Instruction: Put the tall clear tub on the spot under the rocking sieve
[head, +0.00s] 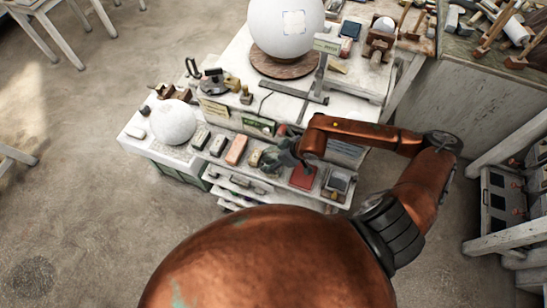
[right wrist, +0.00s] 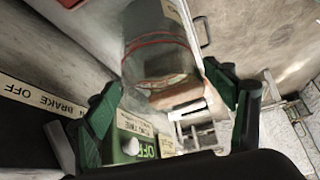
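The tall clear tub (right wrist: 160,60) is see-through with reddish rings and shows in the right wrist view. In the head view my right gripper (head: 279,157) is over the front shelf of the white bench (head: 245,50), pointing left; the tub is hard to make out there. I cannot pick out the rocking sieve or the spot under it with certainty. My left gripper is out of view.
A white sphere (head: 173,122) sits at the shelf's left end and a larger sphere (head: 285,25) on a round brown stand. An orange block (head: 236,149) and a red block (head: 303,177) lie near the gripper. A green OFF box (right wrist: 135,140) is close below the fingers.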

